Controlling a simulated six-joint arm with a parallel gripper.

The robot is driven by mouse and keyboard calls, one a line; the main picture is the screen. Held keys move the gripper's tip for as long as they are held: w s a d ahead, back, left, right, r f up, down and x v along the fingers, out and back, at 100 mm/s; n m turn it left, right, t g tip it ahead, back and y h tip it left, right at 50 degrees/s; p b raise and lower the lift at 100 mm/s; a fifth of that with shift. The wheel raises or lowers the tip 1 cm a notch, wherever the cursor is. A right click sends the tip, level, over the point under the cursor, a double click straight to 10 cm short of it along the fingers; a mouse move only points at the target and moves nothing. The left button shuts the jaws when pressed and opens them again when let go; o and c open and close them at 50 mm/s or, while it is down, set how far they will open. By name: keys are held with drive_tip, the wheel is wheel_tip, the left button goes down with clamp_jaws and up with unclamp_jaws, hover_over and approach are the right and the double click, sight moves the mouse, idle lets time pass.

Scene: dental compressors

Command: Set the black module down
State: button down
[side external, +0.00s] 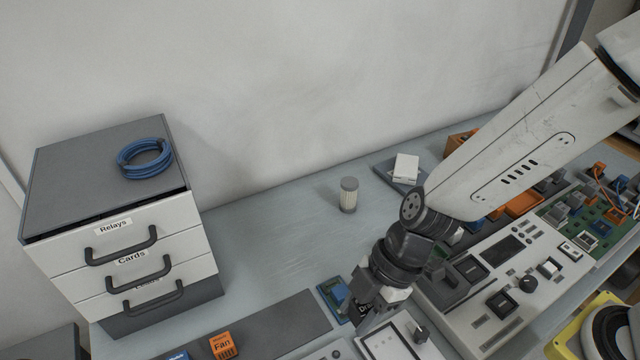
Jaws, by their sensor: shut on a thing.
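My gripper (372,312) points down near the bottom centre of the side external view. It is shut on the black module (364,309), which shows as a small dark block with partly hidden white lettering. The fingers and wrist cover much of the module. It is just above or at the left edge of a white panel (386,345); I cannot tell whether it touches anything below.
A dark mat (270,328) and an orange Fan block (222,345) lie further left. A drawer cabinet (70,255) stands left, a ribbed cylinder (348,195) behind. A control panel (500,275) is right.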

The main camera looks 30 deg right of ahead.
drive_tip(key=a, duration=0.3)
drive_tip(key=shift+w+a+r, duration=0.1)
drive_tip(key=shift+w+a, duration=0.05)
drive_tip(key=shift+a, duration=0.1)
drive_tip(key=shift+w, duration=0.1)
hover_over(252, 341)
drive_tip(key=d, duration=0.2)
drive_tip(key=shift+s+f, duration=0.2)
drive_tip(key=shift+f, duration=4.5)
drive_tip(key=shift+w+a+f, duration=0.1)
drive_tip(key=shift+w+f, duration=0.1)
drive_tip(key=shift+f, duration=1.65)
